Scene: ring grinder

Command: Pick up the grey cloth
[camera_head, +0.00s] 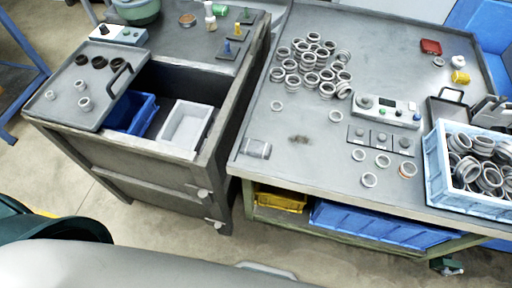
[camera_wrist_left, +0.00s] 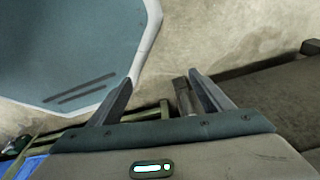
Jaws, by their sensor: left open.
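A small grey bundle (camera_head: 257,148) lies on the front left corner of the right-hand table in the head view. It looks like a folded or rolled grey cloth, but it is too small to be certain. Nothing touches it. My left gripper (camera_wrist_left: 160,90) shows in the left wrist view, with its two fingers spread apart and nothing between them. The cloth cannot be made out in that view. Neither gripper shows in the head view, so the left gripper's distance to the cloth cannot be told.
The right-hand table (camera_head: 310,176) holds stacked metal rings (camera_head: 310,65), a control box (camera_head: 387,111) and a light blue crate (camera_head: 436,170) of rings. Bare tabletop surrounds the bundle. A left workbench (camera_head: 160,146) with blue and white bins stands across a narrow gap.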

